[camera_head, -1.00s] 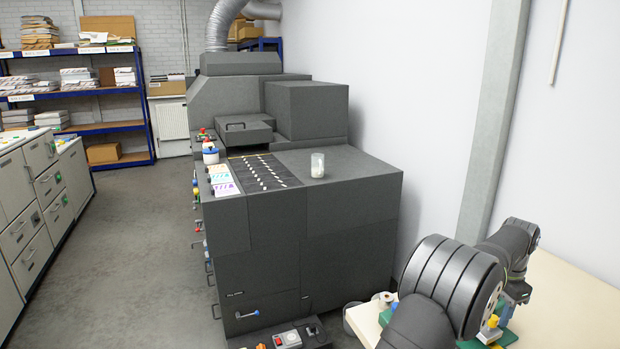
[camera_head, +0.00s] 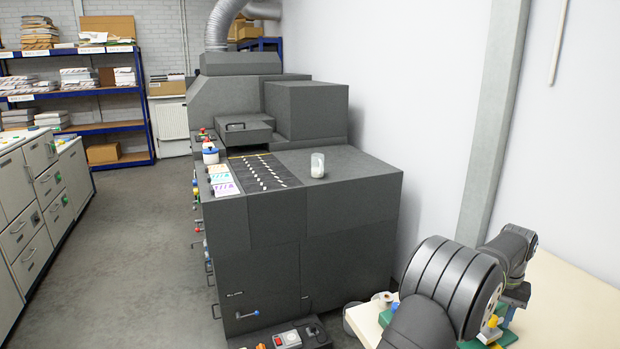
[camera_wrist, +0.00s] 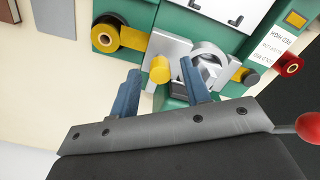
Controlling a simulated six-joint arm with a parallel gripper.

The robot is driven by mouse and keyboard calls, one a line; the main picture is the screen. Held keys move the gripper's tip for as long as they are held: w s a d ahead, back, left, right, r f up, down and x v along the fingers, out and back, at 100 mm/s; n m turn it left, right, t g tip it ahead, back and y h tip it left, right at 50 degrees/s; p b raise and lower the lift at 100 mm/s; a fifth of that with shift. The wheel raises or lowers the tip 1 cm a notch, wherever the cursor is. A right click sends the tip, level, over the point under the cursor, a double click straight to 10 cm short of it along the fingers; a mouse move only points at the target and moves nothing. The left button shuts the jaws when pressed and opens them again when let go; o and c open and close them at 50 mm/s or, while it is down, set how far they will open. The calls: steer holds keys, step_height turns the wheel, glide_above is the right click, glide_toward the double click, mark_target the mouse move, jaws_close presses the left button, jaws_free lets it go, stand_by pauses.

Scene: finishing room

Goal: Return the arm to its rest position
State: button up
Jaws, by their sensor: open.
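My gripper (camera_wrist: 160,92) shows in the wrist view with its two blue fingers apart and nothing between the tips that I can see held. Beyond the fingers lies a green fixture (camera_wrist: 180,22) with a yellow knob (camera_wrist: 160,69) and a grey clamp-like metal part (camera_wrist: 208,62). I cannot tell how far the fingertips are from them.
The pale bench (camera_head: 572,300) runs along the wall. A large dark grey machine (camera_head: 345,240) stands left of my arm, with a clear cup (camera_head: 317,166) on top. In the wrist view a yellow roll (camera_wrist: 118,33) and a red knob (camera_wrist: 288,64) flank the fixture. Open floor (camera_head: 140,230) lies left.

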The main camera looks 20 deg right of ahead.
steer(key=n, duration=0.4)
steer(key=shift+n, duration=1.7)
